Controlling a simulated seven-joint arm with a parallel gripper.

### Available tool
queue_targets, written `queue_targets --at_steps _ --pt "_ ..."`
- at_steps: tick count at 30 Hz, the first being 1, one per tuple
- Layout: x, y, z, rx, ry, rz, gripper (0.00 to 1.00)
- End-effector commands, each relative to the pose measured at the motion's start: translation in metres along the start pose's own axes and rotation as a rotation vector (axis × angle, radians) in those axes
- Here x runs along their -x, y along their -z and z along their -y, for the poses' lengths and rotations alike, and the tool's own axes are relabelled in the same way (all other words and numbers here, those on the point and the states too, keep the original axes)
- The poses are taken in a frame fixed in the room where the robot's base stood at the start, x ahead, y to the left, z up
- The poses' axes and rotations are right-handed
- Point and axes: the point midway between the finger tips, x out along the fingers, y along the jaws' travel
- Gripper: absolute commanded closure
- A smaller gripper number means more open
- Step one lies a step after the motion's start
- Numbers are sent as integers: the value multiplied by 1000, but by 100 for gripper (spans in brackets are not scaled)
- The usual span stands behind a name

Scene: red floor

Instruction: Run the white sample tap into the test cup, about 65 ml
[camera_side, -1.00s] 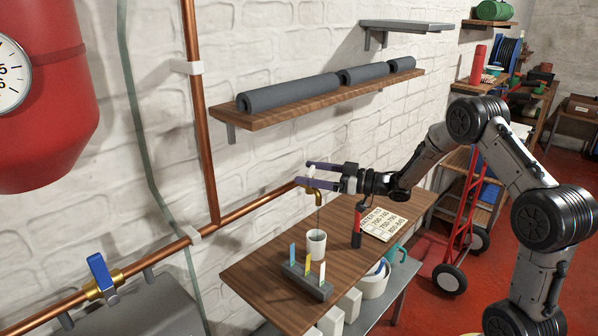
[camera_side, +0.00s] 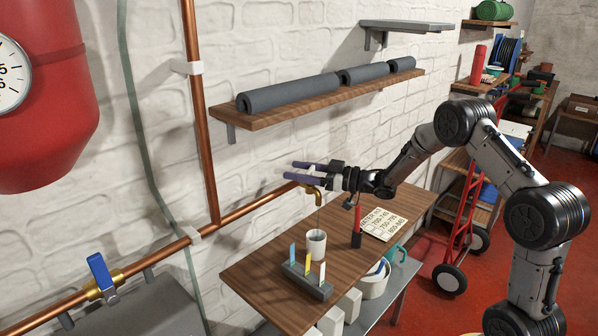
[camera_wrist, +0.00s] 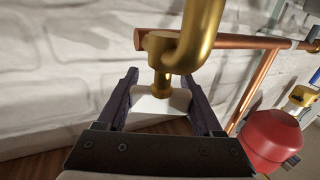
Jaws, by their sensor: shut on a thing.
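The brass tap (camera_side: 313,191) sticks out from the copper pipe above the wooden bench. Its white handle (camera_wrist: 160,101) lies between the two purple fingers of my gripper (camera_wrist: 167,103), which is shut on it. In the side view the fingers of my gripper (camera_side: 303,170) point left, toward the wall, above the tap body. The white test cup (camera_side: 316,243) stands upright on the bench below the spout. A thin faint line, like a stream of water, runs from the spout toward the cup. The level inside the cup cannot be read.
A grey holder (camera_side: 306,281) with several coloured strips stands in front of the cup. A dark-and-red tool (camera_side: 357,226) and a printed card (camera_side: 382,223) are to its right. The copper pipe (camera_side: 255,206) runs along the wall, with a shelf (camera_side: 330,98) above.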

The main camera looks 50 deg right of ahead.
Motion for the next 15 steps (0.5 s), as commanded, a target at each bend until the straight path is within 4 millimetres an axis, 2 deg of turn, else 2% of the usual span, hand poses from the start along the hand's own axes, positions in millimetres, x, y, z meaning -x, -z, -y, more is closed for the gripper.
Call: queue_targets --at_steps 1,3,8,15 --pt "0 0 0 0 0 0 76" --pt "0 0 0 0 0 0 88" --pt "0 1 0 0 -20 -2 88" --pt "0 1 -3 -1 -169 -3 88"
